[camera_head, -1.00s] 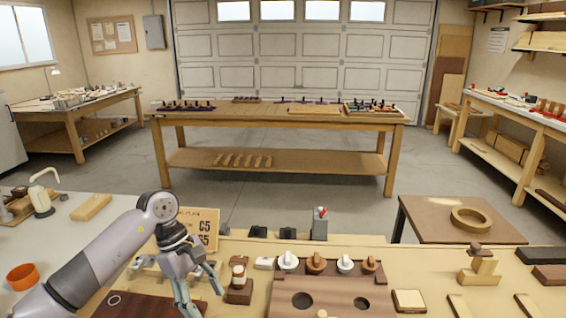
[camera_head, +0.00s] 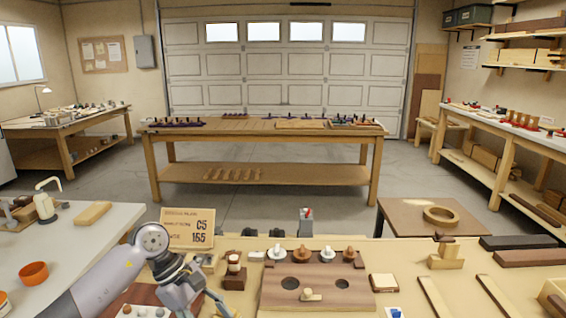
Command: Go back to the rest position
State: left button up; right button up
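My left arm comes in from the lower left, and its gripper (camera_head: 205,309) hangs low over the front bench, left of the dark wood board with holes (camera_head: 316,301). The fingers run towards the bottom edge of the picture, and I cannot tell whether they are open or shut. No held object shows at them. My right gripper is not in view.
White and brown knobs stand along the board's back edge. A plan sign (camera_head: 188,228) stands behind my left arm. An orange cup (camera_head: 34,274) is on the white table. A wooden ring (camera_head: 440,215) lies on the side table. Floor shows beyond the bench.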

pick_arm(q)
jog(key=s+d+r+n+h, duration=0.2)
jog(key=d+h, duration=0.3)
jog(key=d, duration=0.5)
jog(key=d+r+n+t+h, duration=0.6)
jog(key=r+n+t+h, duration=0.2)
jog(key=r+n, duration=0.3)
jog(key=w+a+n+t+y, duration=0.4)
jog(key=a+n+t+y, duration=0.7)
jog(key=n, duration=0.8)
jog(key=s+a+f+n+g+y, duration=0.1)
jog(key=s+a+f+n+y, duration=0.1)
jog(key=a+f+n+y, duration=0.4)
jog(key=s+a+f+n+y, duration=0.2)
jog(key=a+f+n, duration=0.1)
jog(key=f+n, duration=0.5)
jog(key=s+a+f+n+g, duration=0.1)
jog(key=s+f+n+g, duration=0.6)
jog(key=s, duration=0.5)
jog(key=s+a+f+n+g, duration=0.25)
jog(key=s+f+g, duration=0.45)
jog(key=s, duration=0.5)
notch_tip(320, 180, down, 28)
jog(key=s+d, duration=0.1)
jog(key=s, duration=0.2)
jog(key=s+a+f+g, duration=0.1)
jog(key=s+a+f, duration=0.2)
jog(key=s+f, duration=1.2)
jog(key=shift+s+f, duration=0.35)
jog(key=shift+s, duration=0.2)
